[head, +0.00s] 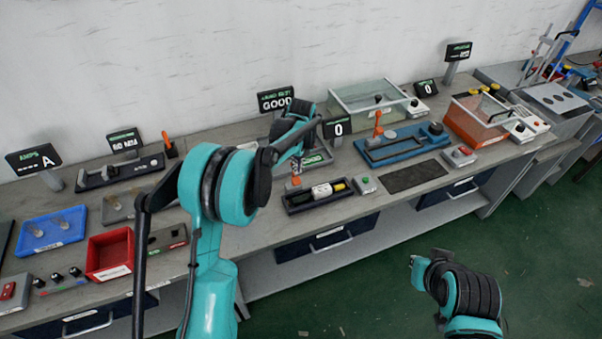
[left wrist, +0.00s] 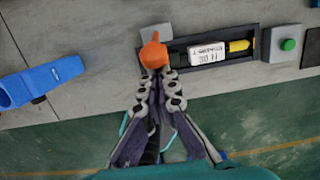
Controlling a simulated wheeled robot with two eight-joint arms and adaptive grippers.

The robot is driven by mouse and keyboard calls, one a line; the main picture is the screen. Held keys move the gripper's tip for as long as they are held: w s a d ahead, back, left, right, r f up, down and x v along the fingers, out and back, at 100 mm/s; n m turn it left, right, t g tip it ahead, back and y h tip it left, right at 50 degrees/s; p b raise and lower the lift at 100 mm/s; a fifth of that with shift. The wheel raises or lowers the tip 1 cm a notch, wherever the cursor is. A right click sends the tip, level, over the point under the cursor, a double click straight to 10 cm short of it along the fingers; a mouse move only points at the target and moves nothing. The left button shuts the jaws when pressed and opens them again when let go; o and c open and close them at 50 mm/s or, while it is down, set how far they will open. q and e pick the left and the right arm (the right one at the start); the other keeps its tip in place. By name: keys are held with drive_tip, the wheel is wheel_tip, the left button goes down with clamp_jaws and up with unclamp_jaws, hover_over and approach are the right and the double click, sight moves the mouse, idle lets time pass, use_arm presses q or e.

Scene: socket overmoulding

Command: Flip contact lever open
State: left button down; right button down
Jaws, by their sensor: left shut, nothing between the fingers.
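An orange lever with a rounded head stands at the left end of a dark tray; it shows in the left wrist view (left wrist: 153,52) and, partly hidden, in the head view (head: 296,181). The dark tray (head: 319,204) holds a white labelled cylinder (left wrist: 206,53) with a yellow end. My left gripper (left wrist: 172,78) is shut and empty, its fingertips right at the lever's near side in the left wrist view. I cannot tell whether they touch it. In the head view my left arm hides most of this gripper. My right arm is at the lower right; its fingers cannot be made out.
A green button box (head: 365,184) stands right of the tray. A blue fixture (head: 405,146) with another orange lever is behind it. A red bin (head: 110,252) and blue tray (head: 50,232) lie left. A dark mat (head: 416,176) lies bare at the right.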

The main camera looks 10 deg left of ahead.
use_arm(q)
drive_tip(key=shift+w+a+r+p, duration=0.2)
drive_tip(key=shift+w+a, duration=0.2)
drive_tip(key=shift+w, duration=0.2)
drive_tip(key=shift+w+a+r+p, duration=0.1)
drive_tip(key=shift+w+a+r, duration=0.05)
drive_tip(key=shift+w+a, duration=0.35)
drive_tip(key=shift+w+r, duration=0.1)
drive_tip(key=shift+w, duration=0.1)
use_arm(e)
drive_tip(key=shift+s+d+r, duration=0.1)
drive_tip(key=shift+s+r, duration=0.05)
drive_tip(key=shift+r, duration=0.25)
use_arm(q)
drive_tip(key=shift+w+a, duration=0.1)
